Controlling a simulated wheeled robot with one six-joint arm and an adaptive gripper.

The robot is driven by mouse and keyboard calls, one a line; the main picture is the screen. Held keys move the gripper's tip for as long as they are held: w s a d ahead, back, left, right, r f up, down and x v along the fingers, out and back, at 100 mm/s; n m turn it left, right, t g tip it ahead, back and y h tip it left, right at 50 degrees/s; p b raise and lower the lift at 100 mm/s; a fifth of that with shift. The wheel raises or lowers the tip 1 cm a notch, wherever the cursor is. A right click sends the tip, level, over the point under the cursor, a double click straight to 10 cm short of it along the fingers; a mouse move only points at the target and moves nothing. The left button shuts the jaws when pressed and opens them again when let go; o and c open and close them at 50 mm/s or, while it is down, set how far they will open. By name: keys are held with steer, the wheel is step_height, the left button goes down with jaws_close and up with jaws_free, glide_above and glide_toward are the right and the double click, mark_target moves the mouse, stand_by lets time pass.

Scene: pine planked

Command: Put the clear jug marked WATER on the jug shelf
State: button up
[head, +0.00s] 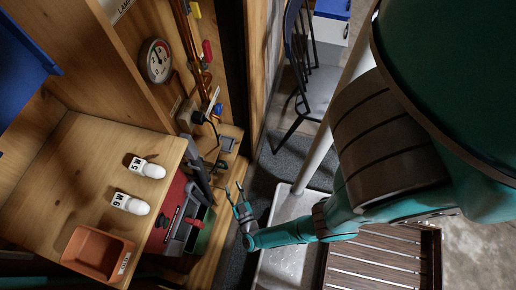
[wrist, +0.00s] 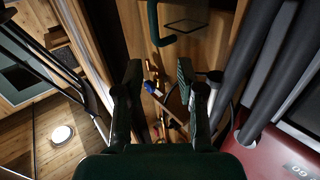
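My gripper (head: 235,194) is at the end of my green arm, right of the wooden cabinet in the head view. In the wrist view my gripper (wrist: 159,72) has its two dark fingers spread apart, with nothing between them. I see no clear jug marked WATER in either view. I cannot pick out a jug shelf in either view.
A wooden surface (head: 95,150) bears two white bulbs marked 5 W (head: 148,168) and 9 W (head: 130,204) and a terracotta tray (head: 98,256). A red toolbox-like object (head: 170,215) sits beside it. A round gauge (head: 156,60), a dark chair (head: 312,85) and a slatted wooden platform (head: 375,262) also show.

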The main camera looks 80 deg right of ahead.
steer(key=s+a+r+n+t+y, duration=0.1)
steer(key=s+a+r+n+y, duration=0.2)
steer(key=r, duration=1)
steer(key=s+a+r+n+t+y, duration=0.1)
steer(key=s+a+r+n+y, duration=0.3)
steer(key=r, duration=1)
steer(key=s+a+r+n+t+y, duration=0.1)
steer(key=s+a+r+n+y, duration=0.2)
steer(key=r, duration=1)
steer(key=s+a+y, duration=0.2)
steer(key=s+y, duration=0.2)
steer(key=s, duration=0.1)
steer(key=shift+s+r+n+t, duration=0.15)
steer(key=shift+r+n+t, duration=0.1)
steer(key=shift+n+t, duration=0.15)
